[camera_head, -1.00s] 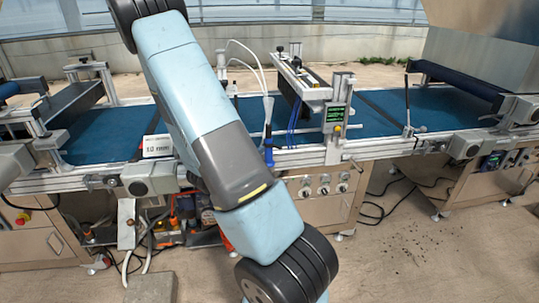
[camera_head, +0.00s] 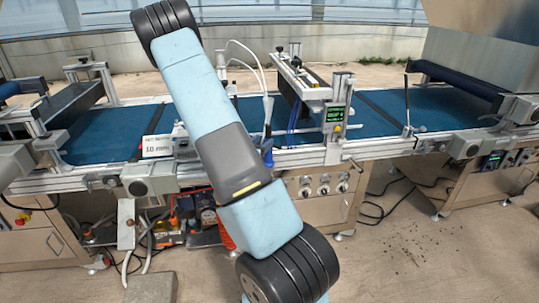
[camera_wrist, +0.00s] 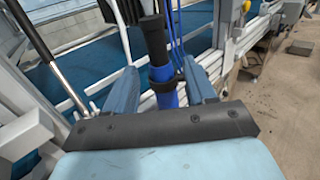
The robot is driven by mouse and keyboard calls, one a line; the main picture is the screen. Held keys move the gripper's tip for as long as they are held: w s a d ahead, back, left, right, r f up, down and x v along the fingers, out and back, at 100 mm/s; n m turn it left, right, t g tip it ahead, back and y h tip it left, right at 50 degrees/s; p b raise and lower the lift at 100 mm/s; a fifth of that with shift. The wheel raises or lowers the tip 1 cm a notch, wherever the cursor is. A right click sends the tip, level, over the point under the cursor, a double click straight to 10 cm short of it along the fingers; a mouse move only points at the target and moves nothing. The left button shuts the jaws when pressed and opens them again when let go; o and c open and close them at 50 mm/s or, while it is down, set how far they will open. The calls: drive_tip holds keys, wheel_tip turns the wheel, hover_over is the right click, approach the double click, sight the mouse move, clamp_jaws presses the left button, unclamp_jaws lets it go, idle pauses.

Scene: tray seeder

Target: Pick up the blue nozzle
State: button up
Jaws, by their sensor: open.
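The blue nozzle (camera_head: 267,152) hangs upright at the front rail of the machine, below a white hose, just right of my arm in the head view. In the wrist view the blue nozzle (camera_wrist: 156,42) has a dark upper end and a black collar, and its lower part is partly hidden by my gripper's body. My gripper (camera_wrist: 161,80) is open, with one blue finger on each side of the nozzle. I cannot tell whether either finger touches it. In the head view my gripper is hidden behind my arm.
The nozzle is close to the conveyor's metal rail (camera_head: 310,157). Thin blue tubes (camera_head: 292,122) and a metal frame with a green display (camera_head: 335,114) stand to its right.

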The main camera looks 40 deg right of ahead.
sight(267, 138)
drive_tip(key=shift+x, duration=2.6)
drive_tip(key=shift+c, duration=0.4)
drive_tip(key=shift+s, duration=0.1)
clamp_jaws()
